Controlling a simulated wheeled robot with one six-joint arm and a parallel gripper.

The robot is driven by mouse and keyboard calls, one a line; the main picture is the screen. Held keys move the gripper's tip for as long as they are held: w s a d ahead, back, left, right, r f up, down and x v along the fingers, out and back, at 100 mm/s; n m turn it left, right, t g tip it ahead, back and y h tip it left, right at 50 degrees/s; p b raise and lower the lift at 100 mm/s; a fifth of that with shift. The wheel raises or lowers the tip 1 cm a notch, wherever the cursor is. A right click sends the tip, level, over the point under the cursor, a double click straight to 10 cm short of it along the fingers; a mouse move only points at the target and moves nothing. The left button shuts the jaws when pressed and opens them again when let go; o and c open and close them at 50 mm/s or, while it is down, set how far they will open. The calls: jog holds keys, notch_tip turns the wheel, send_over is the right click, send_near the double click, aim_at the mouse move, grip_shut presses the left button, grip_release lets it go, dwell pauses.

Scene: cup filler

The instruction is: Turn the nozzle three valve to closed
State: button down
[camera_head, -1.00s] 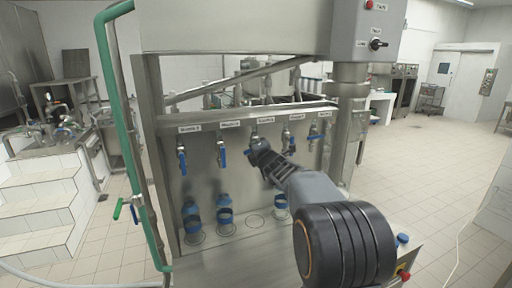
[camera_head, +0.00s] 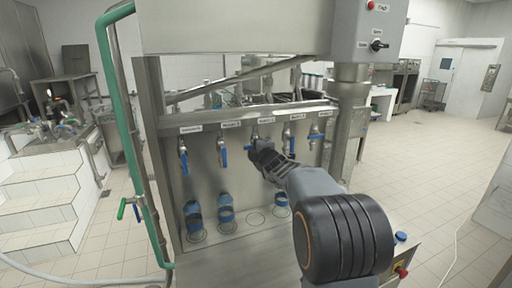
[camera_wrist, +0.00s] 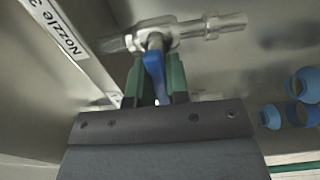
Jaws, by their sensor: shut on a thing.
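The nozzle three valve is the middle one of the row, below its label, and its metal body shows in the wrist view (camera_wrist: 165,35). Its blue lever (camera_wrist: 155,75) lies between the green fingers of my gripper (camera_wrist: 156,80), which is shut on it. The label reading "Nozzle 3" (camera_wrist: 58,32) is at the upper left of the wrist view. In the head view my gripper (camera_head: 258,149) is at this valve and hides most of it. A bit of blue shows just left of the gripper, pointing sideways.
Neighbouring valves with blue levers hanging down stand left (camera_head: 222,156) and right (camera_head: 291,143). The place under the middle nozzle is an empty ring (camera_head: 256,219). A green pipe (camera_head: 120,110) runs down the left.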

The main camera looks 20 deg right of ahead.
jog(key=c, duration=1.1)
grip_release()
jog(key=shift+s, duration=0.15)
jog(key=s+b, duration=0.3)
jog(key=s, duration=1)
jog(key=shift+s, duration=0.3)
